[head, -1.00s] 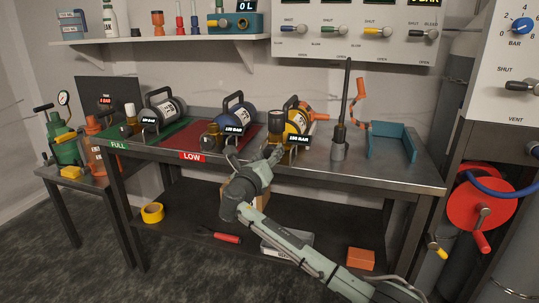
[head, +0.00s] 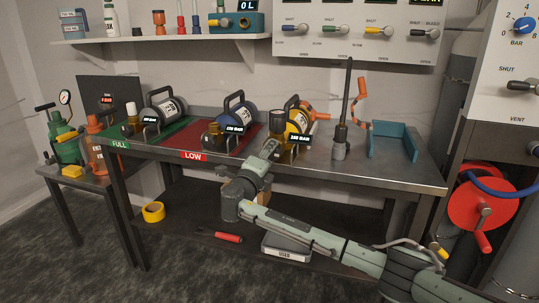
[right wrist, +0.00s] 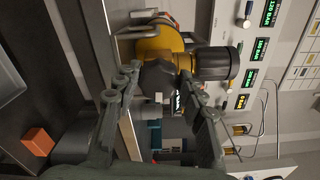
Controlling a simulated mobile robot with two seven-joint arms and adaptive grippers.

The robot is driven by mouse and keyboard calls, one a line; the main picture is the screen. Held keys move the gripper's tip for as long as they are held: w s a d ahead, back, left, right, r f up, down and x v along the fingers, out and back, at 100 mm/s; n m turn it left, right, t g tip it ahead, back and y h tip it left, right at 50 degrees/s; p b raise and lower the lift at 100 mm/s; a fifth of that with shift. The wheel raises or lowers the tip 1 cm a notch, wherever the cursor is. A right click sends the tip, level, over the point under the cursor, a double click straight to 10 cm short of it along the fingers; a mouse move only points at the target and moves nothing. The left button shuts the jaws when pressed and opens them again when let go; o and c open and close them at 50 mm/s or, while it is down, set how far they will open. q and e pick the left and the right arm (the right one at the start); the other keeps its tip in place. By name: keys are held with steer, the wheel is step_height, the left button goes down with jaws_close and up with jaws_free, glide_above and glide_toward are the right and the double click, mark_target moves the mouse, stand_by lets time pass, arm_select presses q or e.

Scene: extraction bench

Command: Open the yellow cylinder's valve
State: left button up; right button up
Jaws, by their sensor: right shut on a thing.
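The yellow cylinder (head: 297,121) lies on the metal bench, right of the red mat, with a dark-capped brass valve at its near end. My right gripper (head: 270,150) reaches up to this valve from the front. In the right wrist view, the yellow cylinder (right wrist: 158,44) is at the top, with a brass fitting (right wrist: 212,62) and black cap (right wrist: 234,64) to its right. A dark faceted knob (right wrist: 157,76) sits between the fingers of my right gripper (right wrist: 158,86), which is shut on it. The knob is partly hidden in the head view. My left gripper is out of view.
A dark upright tool (head: 341,130) and a teal tray (head: 393,143) stand to the right. A valve panel (head: 350,35) hangs above.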

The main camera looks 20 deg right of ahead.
steer(key=shift+n, duration=0.5)
steer(key=o, duration=1.2)
steer(key=shift+c, duration=0.2)
steer(key=shift+s+a, duration=0.1)
steer(key=v, duration=1.1)
steer(key=shift+s+a, duration=0.15)
steer(key=shift+s, duration=0.25)
